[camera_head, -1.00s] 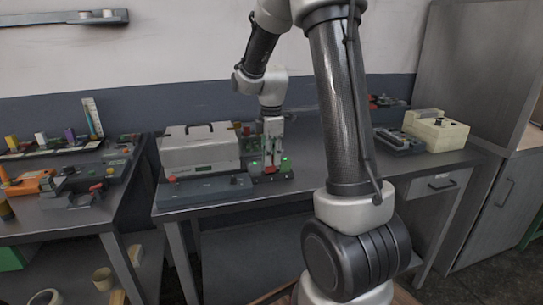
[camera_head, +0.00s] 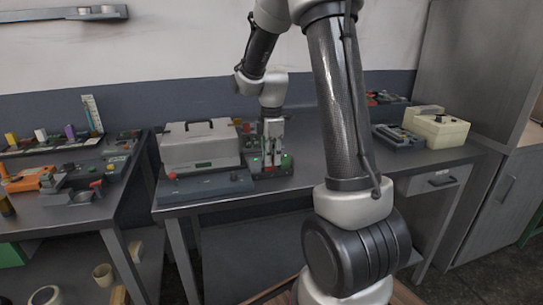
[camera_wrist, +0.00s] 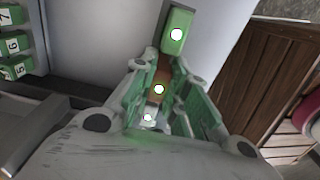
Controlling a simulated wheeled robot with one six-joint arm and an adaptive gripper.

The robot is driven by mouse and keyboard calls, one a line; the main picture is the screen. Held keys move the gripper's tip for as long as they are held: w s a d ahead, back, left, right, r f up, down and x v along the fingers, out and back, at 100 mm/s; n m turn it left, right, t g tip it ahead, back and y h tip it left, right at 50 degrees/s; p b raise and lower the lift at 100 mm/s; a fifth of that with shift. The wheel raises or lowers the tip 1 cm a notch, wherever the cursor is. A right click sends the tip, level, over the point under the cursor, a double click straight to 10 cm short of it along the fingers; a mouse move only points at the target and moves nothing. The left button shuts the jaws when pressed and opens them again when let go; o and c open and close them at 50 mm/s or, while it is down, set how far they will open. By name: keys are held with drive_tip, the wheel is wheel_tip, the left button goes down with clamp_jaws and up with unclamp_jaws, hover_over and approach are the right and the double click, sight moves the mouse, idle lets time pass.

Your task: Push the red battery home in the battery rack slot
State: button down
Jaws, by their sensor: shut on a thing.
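The battery rack (camera_head: 286,170) is a dark unit with lit green lamps on the bench, right of the grey case. My gripper (camera_head: 271,164) points down at it, its fingers in front of the rack's middle. It is shut on the red battery, which is mostly hidden by the fingers in the head view. In the wrist view the fingers of my gripper (camera_wrist: 155,110) flank a brownish-red piece, which I take for the battery (camera_wrist: 160,76). Green light falls on the fingers. How deep the battery sits in the slot cannot be told.
A grey case (camera_head: 200,148) with a handle and a dark panel with a red knob (camera_head: 205,187) stand close on the left. A cream box (camera_head: 437,131) is at the right. Green numbered blocks (camera_wrist: 12,45) show in the wrist view.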

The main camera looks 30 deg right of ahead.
drive_tip(key=shift+f, duration=0.4)
drive_tip(key=c, duration=1.3)
unclamp_jaws()
wheel_tip(320, 180, up, 12)
drive_tip(key=shift+r, duration=0.1)
